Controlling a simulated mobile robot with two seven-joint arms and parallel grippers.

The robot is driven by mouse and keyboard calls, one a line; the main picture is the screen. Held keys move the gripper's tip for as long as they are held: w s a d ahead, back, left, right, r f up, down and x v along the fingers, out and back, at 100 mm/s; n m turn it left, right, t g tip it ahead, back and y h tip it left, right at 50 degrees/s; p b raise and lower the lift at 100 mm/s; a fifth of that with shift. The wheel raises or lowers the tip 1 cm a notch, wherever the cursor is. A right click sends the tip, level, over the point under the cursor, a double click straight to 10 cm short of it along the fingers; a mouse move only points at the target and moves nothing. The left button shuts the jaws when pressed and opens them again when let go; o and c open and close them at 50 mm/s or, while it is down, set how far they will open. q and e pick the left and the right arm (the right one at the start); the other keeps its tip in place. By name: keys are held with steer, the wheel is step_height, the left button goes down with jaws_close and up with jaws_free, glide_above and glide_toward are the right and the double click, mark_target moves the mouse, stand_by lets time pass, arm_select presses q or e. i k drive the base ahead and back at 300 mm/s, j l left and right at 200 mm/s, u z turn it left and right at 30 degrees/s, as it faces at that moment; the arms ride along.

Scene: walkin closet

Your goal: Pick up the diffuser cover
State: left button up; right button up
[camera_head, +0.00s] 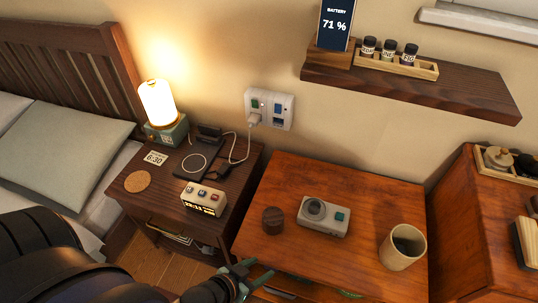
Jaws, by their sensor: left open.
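A small dark brown round piece (272,220), which looks like the diffuser cover, stands on the left part of the reddish wooden cabinet top (330,262). Beside it, to its right and apart from it, is a pale device (324,215) with a round grey part and a teal button. My left gripper (257,273) is at the cabinet's front left edge, nearer to me than the brown piece. Its greenish fingers are apart, with nothing seen between them, and do not touch the piece. My right gripper is not in view.
A beige cup (403,247) stands at the cabinet's right. The nightstand (167,209) at left holds a lit lamp (158,104), a clock (203,199), a charging pad and a cork coaster. A wall shelf (410,86) with small bottles hangs above. The cabinet's back is clear.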

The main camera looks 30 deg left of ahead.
mark_target(272, 217)
steer(key=u, duration=0.85)
